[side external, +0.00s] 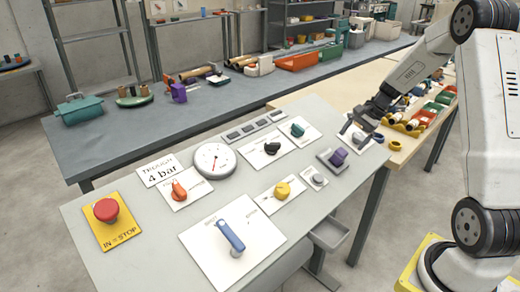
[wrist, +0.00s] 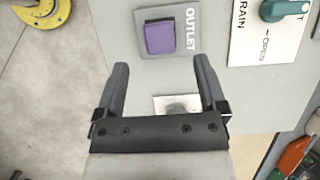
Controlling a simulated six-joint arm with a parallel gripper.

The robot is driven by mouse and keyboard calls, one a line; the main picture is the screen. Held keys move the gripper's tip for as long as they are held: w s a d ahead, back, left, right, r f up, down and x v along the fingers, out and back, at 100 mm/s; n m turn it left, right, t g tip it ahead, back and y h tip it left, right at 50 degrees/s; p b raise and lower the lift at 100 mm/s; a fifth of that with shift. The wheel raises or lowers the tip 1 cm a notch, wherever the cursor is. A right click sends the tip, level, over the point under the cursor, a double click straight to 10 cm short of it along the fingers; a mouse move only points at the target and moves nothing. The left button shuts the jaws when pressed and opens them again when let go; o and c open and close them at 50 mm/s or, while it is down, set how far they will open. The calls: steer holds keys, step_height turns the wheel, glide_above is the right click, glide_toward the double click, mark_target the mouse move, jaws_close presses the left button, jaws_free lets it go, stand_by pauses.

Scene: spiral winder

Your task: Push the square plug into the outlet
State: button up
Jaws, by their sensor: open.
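The square plug (side external: 338,157) is purple and stands up from the grey outlet plate (side external: 328,164) near the right edge of the sloped panel. In the wrist view the plug (wrist: 160,38) lies beyond my fingertips, roughly centred between them, on the plate lettered OUTLET (wrist: 190,48). How deep it sits in the plate cannot be told. My gripper (side external: 360,127) is over the panel's right edge, behind and to the right of the plug and apart from it. In the wrist view my gripper (wrist: 161,66) has its two fingers wide apart with nothing held between them.
A pale plate with a grey part (wrist: 176,105) lies beneath my gripper, partly hidden. A teal drain knob (side external: 297,130), a yellow knob (side external: 282,190) and a grey knob (side external: 315,180) surround the plug.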

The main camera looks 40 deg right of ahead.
steer(key=shift+v, duration=0.8)
steer(key=s+a+f+n+h, duration=0.1)
steer(key=s+a+n, duration=0.3)
steer(key=a+n, duration=0.4)
steer(key=s+a+n+h, duration=0.3)
steer(key=a+n, duration=0.6)
steer(key=a, duration=0.9)
steer(key=shift+s+a+f+g+h, duration=0.3)
steer(key=shift+s+f+g, duration=0.1)
steer(key=shift+s, duration=0.55)
